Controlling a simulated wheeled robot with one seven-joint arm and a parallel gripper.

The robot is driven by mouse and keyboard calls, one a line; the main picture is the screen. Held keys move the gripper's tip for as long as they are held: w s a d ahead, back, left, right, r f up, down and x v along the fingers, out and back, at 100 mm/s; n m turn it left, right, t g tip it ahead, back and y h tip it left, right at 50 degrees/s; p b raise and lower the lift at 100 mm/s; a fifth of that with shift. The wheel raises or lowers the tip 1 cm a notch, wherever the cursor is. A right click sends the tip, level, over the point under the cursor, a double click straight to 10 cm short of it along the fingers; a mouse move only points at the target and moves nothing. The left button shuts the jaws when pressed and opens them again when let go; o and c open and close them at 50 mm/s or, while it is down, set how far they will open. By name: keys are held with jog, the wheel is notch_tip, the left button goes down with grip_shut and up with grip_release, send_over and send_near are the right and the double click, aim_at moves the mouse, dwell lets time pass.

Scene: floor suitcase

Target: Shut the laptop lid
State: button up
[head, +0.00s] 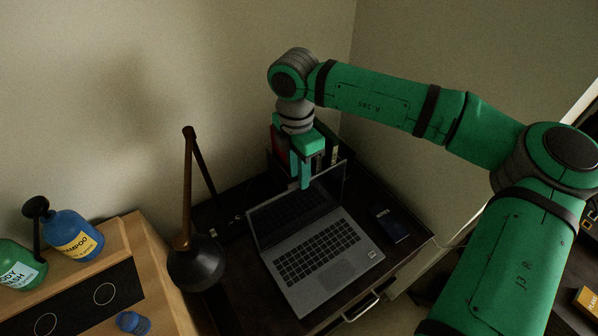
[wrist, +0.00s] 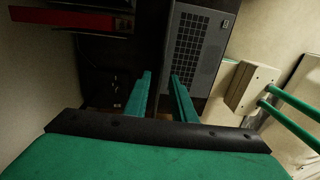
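The laptop (head: 318,252) stands open on a dark desk, with its keyboard facing up and its dark screen lid (head: 290,212) raised at the back. My gripper (head: 304,184) points down at the lid's upper edge; one finger overlaps that edge in the head view. In the wrist view, my gripper (wrist: 159,75) shows two green fingers with a clear gap between them and nothing visibly held. The laptop's keyboard (wrist: 188,45) lies just beyond the right finger there. I cannot tell whether a finger touches the lid.
A black lamp (head: 196,264) stands left of the laptop. A dark booklet (head: 390,224) lies to its right. Books (head: 278,141) stand behind, near the wall; a red one (wrist: 62,18) shows in the wrist view. Bottles (head: 74,236) stand on a wooden surface at left.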

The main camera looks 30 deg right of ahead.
jog(key=shift+f, duration=0.1)
jog(key=shift+c, duration=0.5)
grip_shut()
dwell(1.0)
